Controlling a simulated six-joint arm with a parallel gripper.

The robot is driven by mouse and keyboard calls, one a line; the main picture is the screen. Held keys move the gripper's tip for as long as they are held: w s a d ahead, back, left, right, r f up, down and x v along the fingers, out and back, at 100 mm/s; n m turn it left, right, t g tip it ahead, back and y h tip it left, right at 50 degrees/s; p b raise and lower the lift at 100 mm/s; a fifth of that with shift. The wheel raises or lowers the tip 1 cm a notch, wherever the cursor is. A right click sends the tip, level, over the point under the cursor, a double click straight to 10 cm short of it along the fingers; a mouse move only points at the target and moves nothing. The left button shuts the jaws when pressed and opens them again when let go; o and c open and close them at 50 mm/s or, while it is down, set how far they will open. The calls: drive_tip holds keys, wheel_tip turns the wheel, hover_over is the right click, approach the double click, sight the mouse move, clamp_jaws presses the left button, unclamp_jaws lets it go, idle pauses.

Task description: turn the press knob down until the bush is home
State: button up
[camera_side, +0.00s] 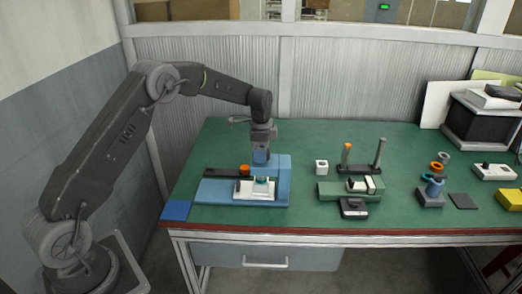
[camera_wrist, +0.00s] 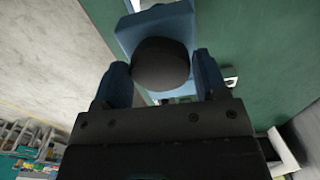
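The blue press (camera_side: 283,165) stands at the left of the green table, with its blue base (camera_side: 215,192) reaching to the left. My gripper (camera_side: 260,158) points straight down at the top of the press. In the wrist view, the dark round press knob (camera_wrist: 160,63) sits between the two blue fingers of my gripper (camera_wrist: 162,78). In the side view the knob is hidden by the gripper. The bush cannot be made out; a white block (camera_side: 243,188) with a teal part (camera_side: 263,184) sits under the press.
The table is clear behind the press.

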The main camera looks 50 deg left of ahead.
drive_tip(key=o, duration=0.3)
drive_tip(key=shift+o, duration=0.2)
wheel_tip(320, 180, up, 14)
idle(0.4)
